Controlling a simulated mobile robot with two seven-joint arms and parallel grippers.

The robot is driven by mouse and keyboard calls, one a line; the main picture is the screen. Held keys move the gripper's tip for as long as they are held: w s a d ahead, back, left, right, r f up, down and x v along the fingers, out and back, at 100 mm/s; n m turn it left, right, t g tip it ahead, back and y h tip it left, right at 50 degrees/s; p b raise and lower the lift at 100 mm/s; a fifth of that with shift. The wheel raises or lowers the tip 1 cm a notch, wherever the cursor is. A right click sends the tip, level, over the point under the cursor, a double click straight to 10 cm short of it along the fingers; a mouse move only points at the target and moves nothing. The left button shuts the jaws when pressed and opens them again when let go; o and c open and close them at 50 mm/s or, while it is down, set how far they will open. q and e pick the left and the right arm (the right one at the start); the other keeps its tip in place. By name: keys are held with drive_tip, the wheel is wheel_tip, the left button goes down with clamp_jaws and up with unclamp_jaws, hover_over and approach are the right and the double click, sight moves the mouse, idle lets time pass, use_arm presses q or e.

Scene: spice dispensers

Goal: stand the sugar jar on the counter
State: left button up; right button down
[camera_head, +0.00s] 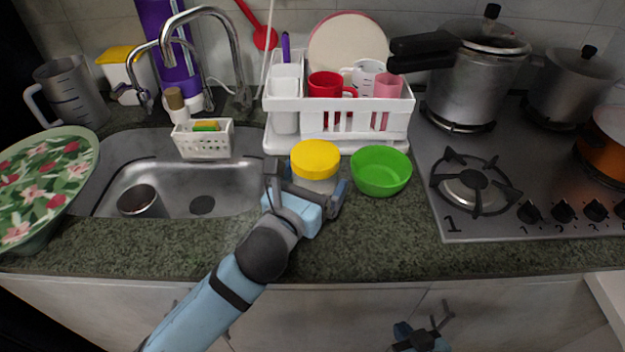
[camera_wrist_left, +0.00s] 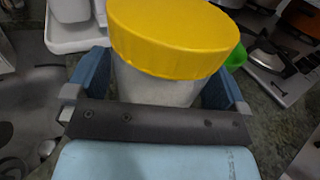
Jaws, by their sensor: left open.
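The sugar jar has a yellow lid (camera_head: 315,158) and a pale body, and stands upright on the green-grey counter (camera_head: 370,235), between the sink and a green bowl. My left gripper (camera_head: 308,184) is open at the jar, with one finger on each side of its body. In the left wrist view the jar's lid (camera_wrist_left: 175,38) rises above the gripper, and its body (camera_wrist_left: 155,88) is between the blue fingers. The jar's lower part is hidden by the gripper. My right gripper (camera_head: 435,328) is low in front of the cabinets, its fingers apart and empty.
The green bowl (camera_head: 381,170) is close to the jar's right. A white dish rack (camera_head: 340,122) stands behind. The sink (camera_head: 175,200) is to the left and the stove (camera_head: 490,190) to the right. The counter's front strip is clear.

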use_arm(q)
drive_tip(key=v, duration=1.2)
drive_tip(key=shift+p, duration=0.4)
